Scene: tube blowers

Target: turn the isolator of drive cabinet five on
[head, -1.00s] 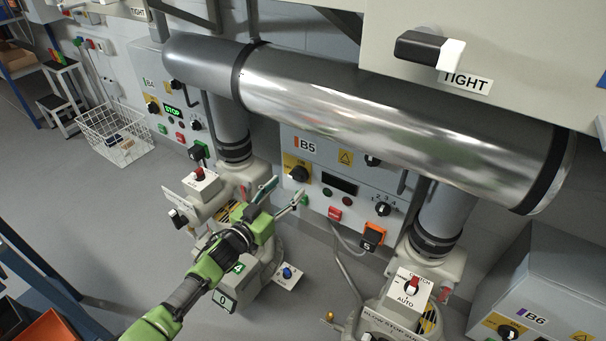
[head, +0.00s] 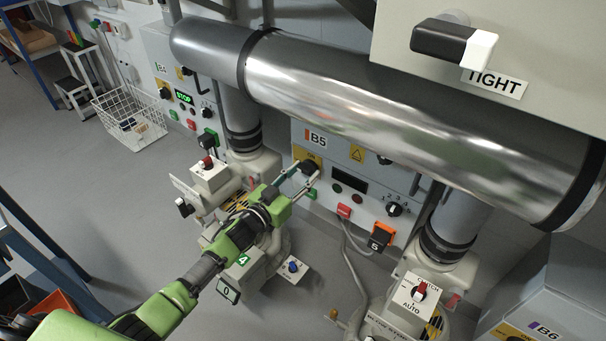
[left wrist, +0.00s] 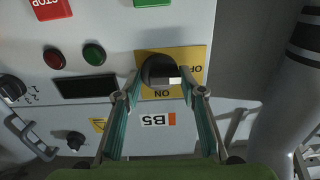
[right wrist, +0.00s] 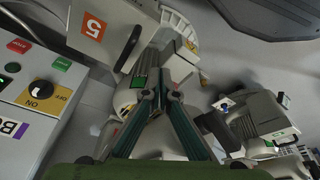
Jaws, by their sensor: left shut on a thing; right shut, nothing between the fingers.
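Drive cabinet five (head: 385,205), labelled B5, stands behind the shiny duct. Its isolator is a black knob (left wrist: 158,68) on a yellow plate (left wrist: 193,56) marked OFF and ON, seen upside down in the left wrist view. The knob's white mark lies at its lower right; I cannot tell exactly which word it points to. My left gripper (head: 311,172) reaches the cabinet, its fingers on either side of the knob (head: 309,166), shut on it. The cabinet's display (left wrist: 84,87) is dark. My right gripper (right wrist: 160,96) is shut and empty, away from cabinet five.
The metal duct (head: 370,110) runs above cabinet five. A grey cable and an orange-framed box marked 5 (head: 382,236) hang at the cabinet's lower edge. Blower switch boxes (head: 210,172) stand left. Cabinet B6 (right wrist: 38,90) is near my right gripper.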

